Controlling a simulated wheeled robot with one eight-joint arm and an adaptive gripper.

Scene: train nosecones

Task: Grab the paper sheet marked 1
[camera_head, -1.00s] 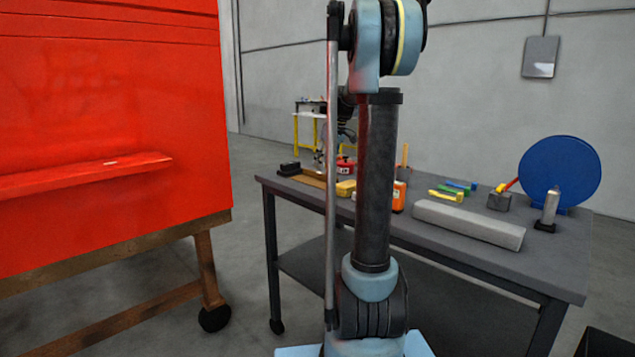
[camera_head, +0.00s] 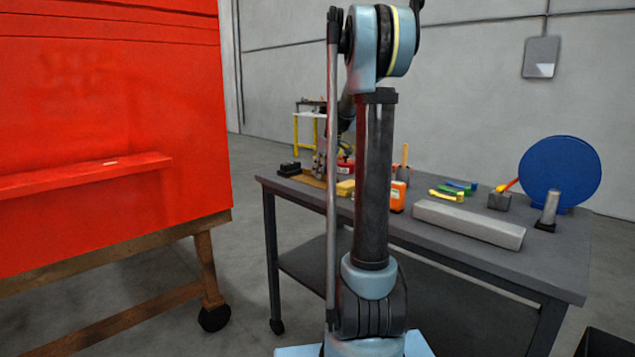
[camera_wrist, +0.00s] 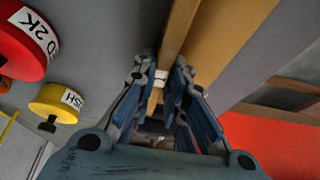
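Tan paper sheets (camera_wrist: 230,45) lie on the grey table in the wrist view, with a brown strip between two lighter areas. They also show as a tan patch (camera_head: 312,181) at the table's left end in the head view, partly hidden by my arm. I cannot read a mark 1 on any of them. My gripper (camera_wrist: 164,70) is over the sheets' edge with its fingertips apart. A small white piece (camera_wrist: 161,78) shows between the fingertips; I cannot tell whether it is touched. In the head view my gripper is mostly hidden behind the arm.
A black block (camera_head: 289,168), an orange box (camera_head: 397,197) and a long grey bar (camera_head: 468,224) are on the table (camera_head: 555,262). A red panel (camera_head: 110,110) stands left.

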